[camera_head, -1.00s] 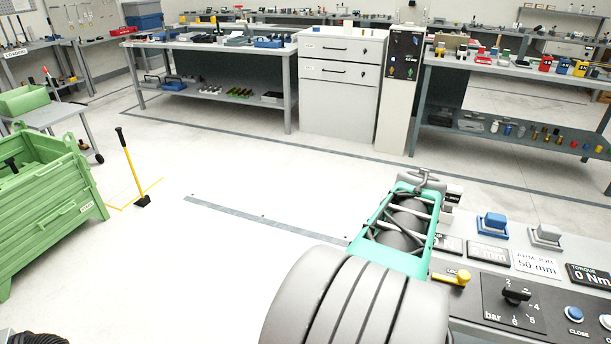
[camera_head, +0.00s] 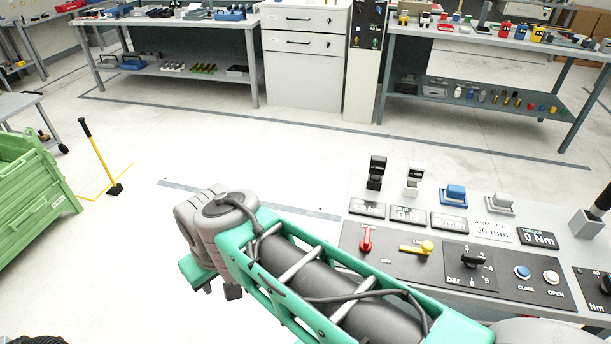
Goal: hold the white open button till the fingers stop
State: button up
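The white open button (camera_head: 551,277) is a round cap on the dark control panel at the right, with the label OPEN under it. The blue close button (camera_head: 521,272) sits just to its left, labelled CLOSE. Nothing of mine covers either button. My green and grey arm crosses the lower middle, left of and in front of the panel. My gripper's fingertips do not show, so I cannot tell their state. I cannot make out the fingers the task speaks of.
The panel also carries a red lever (camera_head: 366,239), a yellow lever (camera_head: 418,247) and a black bar knob (camera_head: 474,258). Behind stand black, white, blue and grey switches and a 0 Nm display (camera_head: 538,238). A green bin (camera_head: 40,190) is at left.

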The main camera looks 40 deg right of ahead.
aim_at(552, 276)
jog(key=z, duration=3.55)
